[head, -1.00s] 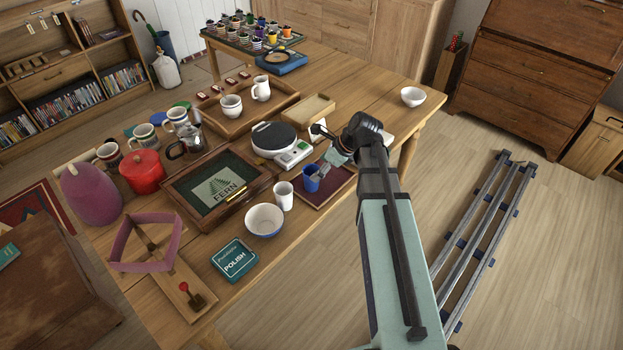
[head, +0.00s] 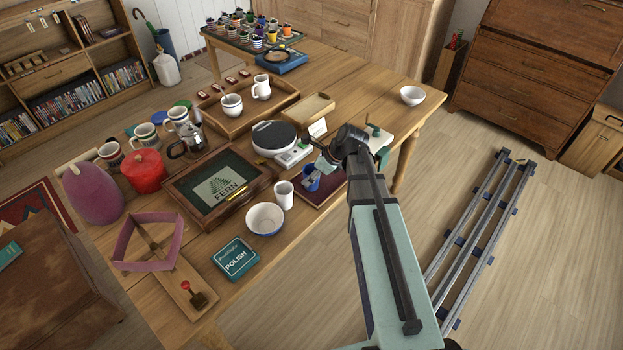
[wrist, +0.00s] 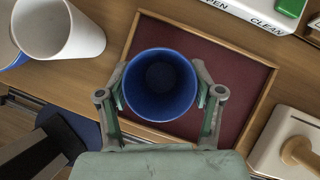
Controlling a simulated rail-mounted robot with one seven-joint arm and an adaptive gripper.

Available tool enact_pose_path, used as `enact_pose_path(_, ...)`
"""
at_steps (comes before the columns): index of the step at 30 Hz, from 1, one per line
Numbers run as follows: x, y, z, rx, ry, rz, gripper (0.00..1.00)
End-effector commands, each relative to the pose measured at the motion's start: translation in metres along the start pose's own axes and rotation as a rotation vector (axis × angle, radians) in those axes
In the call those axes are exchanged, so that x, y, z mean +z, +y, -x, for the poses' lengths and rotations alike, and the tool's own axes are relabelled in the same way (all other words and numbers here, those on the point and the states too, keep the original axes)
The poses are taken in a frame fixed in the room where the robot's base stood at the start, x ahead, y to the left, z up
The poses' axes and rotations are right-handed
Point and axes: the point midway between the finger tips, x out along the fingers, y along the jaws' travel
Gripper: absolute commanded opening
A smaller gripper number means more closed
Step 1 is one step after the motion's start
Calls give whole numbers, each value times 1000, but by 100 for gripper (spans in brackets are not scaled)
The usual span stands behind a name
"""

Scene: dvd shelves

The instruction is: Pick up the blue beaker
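The blue beaker (head: 311,184) stands upright on a dark red, wood-edged tray (head: 328,190) near the table's front edge. In the wrist view the blue beaker (wrist: 159,85) is seen from above, and its inside looks empty. My gripper (head: 322,166) is right at the beaker, angled down to it. In the wrist view my gripper (wrist: 160,88) is open, with one finger on each side of the beaker, very close to its wall. Whether the fingers touch it cannot be told.
A white cup (head: 284,195) stands just left of the tray, with a white bowl (head: 265,219) beyond it. A whitish device with a wooden knob (wrist: 300,150) is to the right.

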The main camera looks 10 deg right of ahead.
Motion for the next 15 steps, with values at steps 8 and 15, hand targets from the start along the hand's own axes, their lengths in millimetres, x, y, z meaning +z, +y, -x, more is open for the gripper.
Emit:
enact_pose_path(8, 0, 0, 0, 0, 0, 0, 26)
enact_pose_path(15, 1, 0, 2, 0, 0, 0, 26)
